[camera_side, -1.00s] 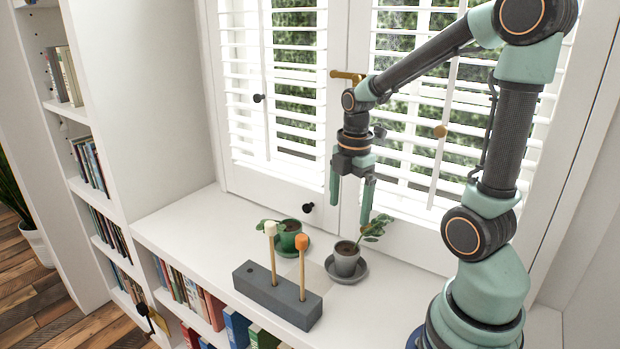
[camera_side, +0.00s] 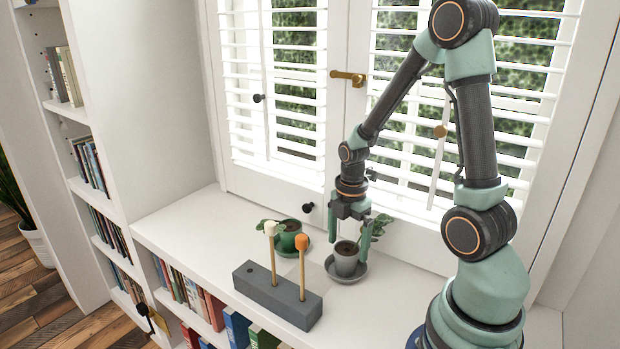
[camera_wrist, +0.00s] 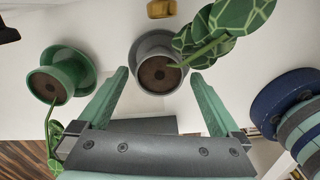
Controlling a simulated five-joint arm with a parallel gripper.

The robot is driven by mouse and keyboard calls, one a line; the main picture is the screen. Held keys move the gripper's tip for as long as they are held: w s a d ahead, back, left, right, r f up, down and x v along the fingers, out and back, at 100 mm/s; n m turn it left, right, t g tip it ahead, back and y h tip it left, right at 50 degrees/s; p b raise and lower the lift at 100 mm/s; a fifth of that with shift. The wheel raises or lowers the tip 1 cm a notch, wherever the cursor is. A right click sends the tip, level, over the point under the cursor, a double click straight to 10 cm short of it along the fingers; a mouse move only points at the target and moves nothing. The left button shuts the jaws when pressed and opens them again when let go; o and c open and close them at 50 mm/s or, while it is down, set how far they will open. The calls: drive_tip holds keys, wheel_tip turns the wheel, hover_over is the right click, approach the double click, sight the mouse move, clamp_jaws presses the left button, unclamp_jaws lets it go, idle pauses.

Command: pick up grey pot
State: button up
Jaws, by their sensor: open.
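The grey pot (camera_side: 346,261) stands upright on its grey saucer (camera_side: 352,278) on the white sill, with soil and a leafy plant (camera_side: 376,228) leaning to the right. My gripper (camera_side: 348,238) is open and points down just above the pot, its fingers apart on either side of the pot's top in the side view. In the wrist view the grey pot (camera_wrist: 157,75) lies beyond and between the two open fingertips (camera_wrist: 159,72). I cannot tell whether a finger touches the plant's leaves.
A green pot (camera_side: 287,237) on a green saucer stands to the left. A dark grey block (camera_side: 277,294) holding two upright sticks, one white-tipped and one orange-tipped, sits in front. The shuttered window is close behind. The sill right of the saucer is clear.

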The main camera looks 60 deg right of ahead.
drive_tip(key=shift+f, duration=1.4)
drive_tip(key=shift+w, duration=0.1)
clamp_jaws()
drive_tip(key=shift+r, duration=0.2)
